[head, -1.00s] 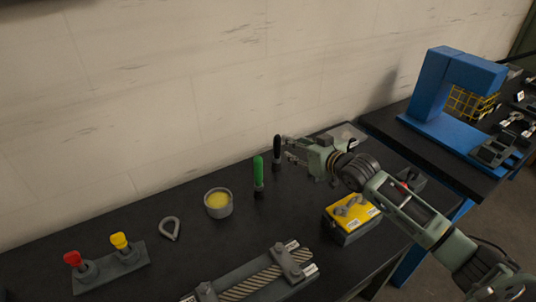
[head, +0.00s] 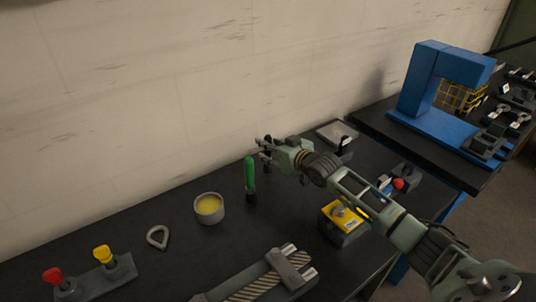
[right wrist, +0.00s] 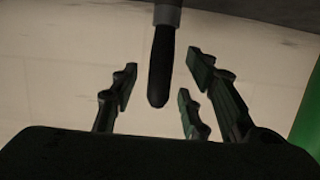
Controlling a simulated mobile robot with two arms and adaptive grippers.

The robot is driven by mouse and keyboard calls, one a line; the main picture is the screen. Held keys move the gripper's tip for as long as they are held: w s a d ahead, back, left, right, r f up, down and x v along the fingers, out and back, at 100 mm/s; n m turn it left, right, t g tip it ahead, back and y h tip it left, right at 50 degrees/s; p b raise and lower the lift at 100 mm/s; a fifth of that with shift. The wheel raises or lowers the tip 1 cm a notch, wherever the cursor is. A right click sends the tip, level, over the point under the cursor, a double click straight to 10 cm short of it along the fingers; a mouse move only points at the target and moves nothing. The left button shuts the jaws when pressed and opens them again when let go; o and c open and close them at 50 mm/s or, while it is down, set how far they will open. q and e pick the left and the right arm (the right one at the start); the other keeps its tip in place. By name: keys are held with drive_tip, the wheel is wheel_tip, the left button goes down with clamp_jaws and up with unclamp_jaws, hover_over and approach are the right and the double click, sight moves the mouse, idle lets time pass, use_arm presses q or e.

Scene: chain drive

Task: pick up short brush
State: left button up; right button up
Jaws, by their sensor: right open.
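A black-handled brush (head: 267,158) stands upright at the back of the dark table, close to the wall. A longer green-handled brush (head: 250,178) stands to its left and nearer. My right gripper (head: 263,149) is open at the black handle, partly covering it in the head view. In the right wrist view the black handle (right wrist: 162,65) hangs between the spread fingers (right wrist: 160,88), with gaps on both sides. The green handle (right wrist: 308,115) shows at that view's right edge. My left gripper is not in view.
A grey cup with yellow contents (head: 209,208) stands left of the brushes. A yellow-topped box (head: 345,222) is below my right forearm. A flat pale tray (head: 337,133) lies behind the arm. A metal loop (head: 158,237) lies farther left.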

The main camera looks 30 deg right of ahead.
drive_tip(key=shift+x, duration=1.1)
drive_tip(key=shift+s, duration=0.1)
drive_tip(key=shift+c, duration=0.4)
clamp_jaws()
